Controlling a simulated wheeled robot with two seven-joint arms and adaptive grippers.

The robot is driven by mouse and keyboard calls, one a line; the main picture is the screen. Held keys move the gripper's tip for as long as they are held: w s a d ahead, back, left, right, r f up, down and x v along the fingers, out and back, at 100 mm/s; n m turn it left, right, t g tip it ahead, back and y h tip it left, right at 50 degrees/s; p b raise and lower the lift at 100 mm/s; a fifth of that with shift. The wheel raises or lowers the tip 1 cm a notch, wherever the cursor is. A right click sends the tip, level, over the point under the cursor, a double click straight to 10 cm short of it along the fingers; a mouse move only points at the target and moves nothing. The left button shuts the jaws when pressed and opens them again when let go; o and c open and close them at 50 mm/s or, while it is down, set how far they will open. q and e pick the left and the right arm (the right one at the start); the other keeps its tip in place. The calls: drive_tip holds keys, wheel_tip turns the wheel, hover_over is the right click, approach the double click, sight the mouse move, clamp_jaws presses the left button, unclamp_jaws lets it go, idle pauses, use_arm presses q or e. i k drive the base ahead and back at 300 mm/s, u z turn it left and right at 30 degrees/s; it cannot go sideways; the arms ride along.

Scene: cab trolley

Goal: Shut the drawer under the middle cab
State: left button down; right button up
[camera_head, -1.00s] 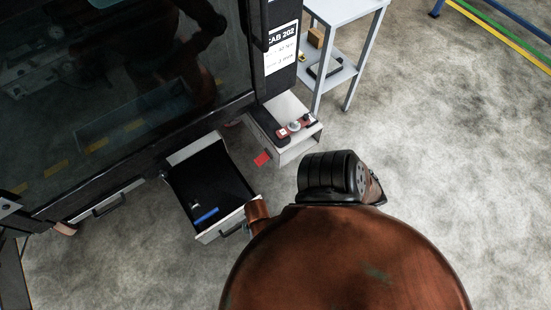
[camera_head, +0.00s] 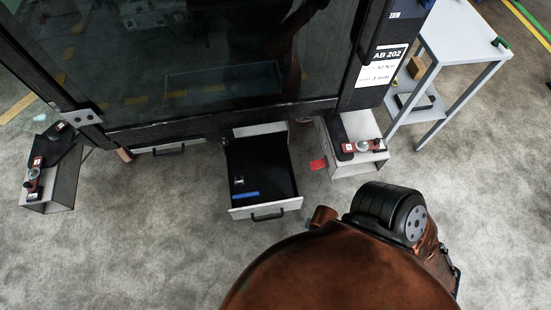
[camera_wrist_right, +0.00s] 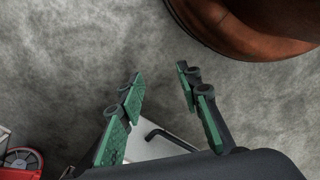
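The open drawer (camera_head: 283,207) stands out from under the dark-glazed cab (camera_head: 200,75) in the head view. Its front is pale with a black bar handle (camera_head: 268,217). Inside, on a black floor, lie a blue item (camera_head: 245,195) and a small light piece. In the right wrist view my right gripper (camera_wrist_right: 158,74) is open, with green-padded fingers apart and nothing between them. Beyond the fingers' lower part shows a pale panel with a black bar handle (camera_wrist_right: 168,138); I cannot tell whether the fingers touch it. My left gripper is not in view.
A step with red-and-black devices (camera_head: 362,147) stands right of the drawer, and another step (camera_head: 48,190) at far left. A shut drawer front (camera_head: 165,150) lies left of the open one. A grey trolley (camera_head: 455,45) stands at right. Floor before the drawer is clear.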

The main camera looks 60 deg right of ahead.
sight(263, 161)
drive_tip(key=u, duration=0.15)
drive_tip(key=k, duration=1.1)
drive_tip(key=z, duration=0.75)
drive_tip(key=k, duration=0.5)
drive_tip(key=z, duration=1.1)
drive_tip(key=i, duration=0.7)
drive_tip(key=u, duration=0.7)
